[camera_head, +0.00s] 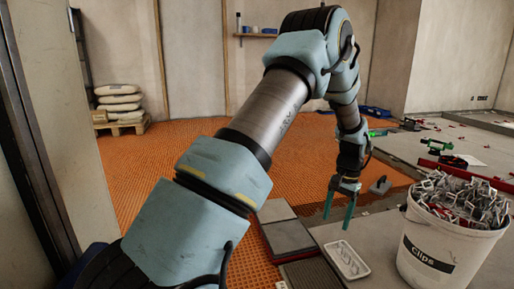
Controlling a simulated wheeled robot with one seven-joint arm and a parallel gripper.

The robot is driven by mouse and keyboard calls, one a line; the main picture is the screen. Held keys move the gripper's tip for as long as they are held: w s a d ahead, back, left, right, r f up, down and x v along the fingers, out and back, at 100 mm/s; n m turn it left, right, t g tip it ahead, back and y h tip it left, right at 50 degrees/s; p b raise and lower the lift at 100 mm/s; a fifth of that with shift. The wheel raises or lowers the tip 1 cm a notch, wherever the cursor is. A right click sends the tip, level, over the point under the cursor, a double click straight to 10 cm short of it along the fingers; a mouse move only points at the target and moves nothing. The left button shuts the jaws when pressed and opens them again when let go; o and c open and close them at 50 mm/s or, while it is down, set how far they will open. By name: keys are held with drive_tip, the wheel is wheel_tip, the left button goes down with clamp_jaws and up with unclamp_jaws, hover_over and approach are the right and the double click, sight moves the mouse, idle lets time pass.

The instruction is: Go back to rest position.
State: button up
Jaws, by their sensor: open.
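My gripper (339,210) hangs at the end of my arm, right of the picture's middle. Its two green fingers point down and are spread apart, with nothing between them. It is above the floor near a small white tray (347,262) that holds some small pieces. The gripper appears apart from the tray. My arm crosses the picture from the lower left, arches up and comes down to the gripper, hiding part of the orange floor.
A white bucket (424,266) labelled "Clips", heaped with clips, stands at the right. Stacked grey tiles (288,236) lie left of the tray. A trowel-like tool (380,186) lies behind the gripper. Sacks (118,100) rest on a pallet at the back left. The orange floor (140,175) is open.

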drive_tip(key=s+a+r+n+t+h+p, duration=0.1)
drive_tip(key=a+r+n, duration=0.1)
drive_tip(key=a+r, duration=0.6)
drive_tip(key=s+a+r+n+p, duration=0.2)
drive_tip(key=a+r, duration=0.2)
drive_tip(key=a, duration=0.7)
drive_tip(key=s+a+r+n+t+p, duration=0.2)
drive_tip(key=s+a+r+n+p, duration=0.3)
drive_tip(key=s+a, duration=0.6)
wheel_tip(320, 180, up, 38)
drive_tip(key=w+a+p, duration=0.1)
drive_tip(key=p, duration=3.3)
drive_tip(key=shift+w+f+m+h+p, duration=0.15)
drive_tip(key=shift+m+h+p, duration=0.15)
drive_tip(key=shift+m, duration=0.1)
drive_tip(key=shift+f, duration=0.1)
